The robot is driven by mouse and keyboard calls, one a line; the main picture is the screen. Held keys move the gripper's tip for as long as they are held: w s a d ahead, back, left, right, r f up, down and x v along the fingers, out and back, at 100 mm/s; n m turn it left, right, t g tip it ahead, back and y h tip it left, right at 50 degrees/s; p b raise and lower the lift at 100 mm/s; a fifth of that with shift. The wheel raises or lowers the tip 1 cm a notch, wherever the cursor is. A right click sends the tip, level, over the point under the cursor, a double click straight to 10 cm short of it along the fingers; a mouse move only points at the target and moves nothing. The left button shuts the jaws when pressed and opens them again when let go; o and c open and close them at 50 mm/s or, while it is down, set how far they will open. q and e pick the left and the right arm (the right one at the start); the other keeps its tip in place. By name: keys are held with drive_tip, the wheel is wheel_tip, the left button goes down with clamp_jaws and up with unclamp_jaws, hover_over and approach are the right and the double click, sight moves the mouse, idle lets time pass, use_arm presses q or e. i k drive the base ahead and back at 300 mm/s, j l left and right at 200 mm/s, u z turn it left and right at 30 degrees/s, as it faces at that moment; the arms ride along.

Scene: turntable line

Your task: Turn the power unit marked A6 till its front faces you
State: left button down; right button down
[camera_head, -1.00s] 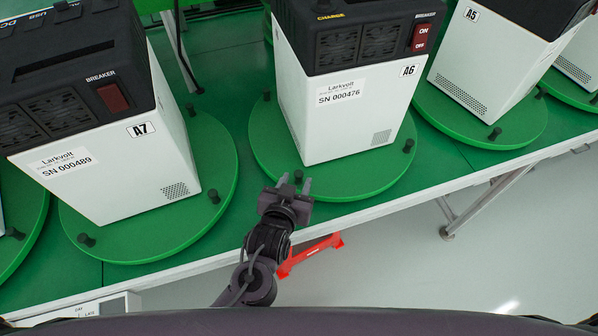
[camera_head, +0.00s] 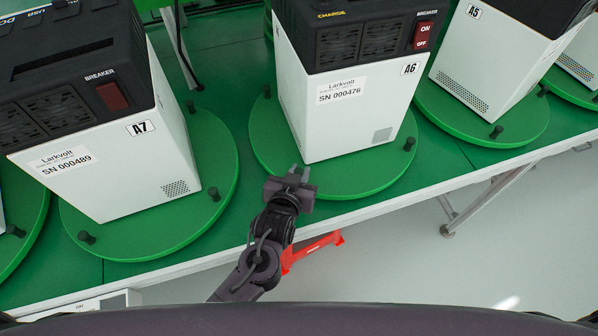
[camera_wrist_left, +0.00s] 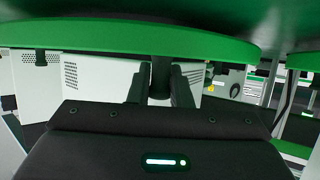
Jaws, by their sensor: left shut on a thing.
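The power unit marked A6 (camera_head: 350,122) is a white box with a black top, standing on a round green turntable (camera_head: 352,184). Its face with sockets, red switch, serial label and A6 tag shows toward me, angled slightly to the right. Black pegs stand on the turntable rim, one at the right (camera_head: 409,143) and one at the back left. My left gripper (camera_head: 295,175) is at the near-left rim, shut on a black peg (camera_wrist_left: 161,78), which stands between its fingers in the left wrist view. The head view mostly hides that peg. My right gripper is not in view.
Unit A7 (camera_head: 105,165) stands on its own turntable at the left, and unit A5 (camera_head: 470,75) on another at the right. The table's pale front edge (camera_head: 400,198) runs below them. A red object (camera_head: 318,248) lies lower, beyond the edge.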

sight(365, 173)
drive_tip(key=l+u, duration=0.2)
drive_tip(key=l, duration=0.35)
drive_tip(key=l+u, duration=0.35)
drive_tip(key=l, duration=0.3)
drive_tip(key=l+u, duration=0.3)
drive_tip(key=l, duration=0.3)
drive_tip(key=k+l+u, duration=0.15)
drive_tip(key=l+u, duration=0.2)
drive_tip(key=l, duration=0.25)
drive_tip(key=l+u, duration=0.25)
drive_tip(key=l, duration=0.3)
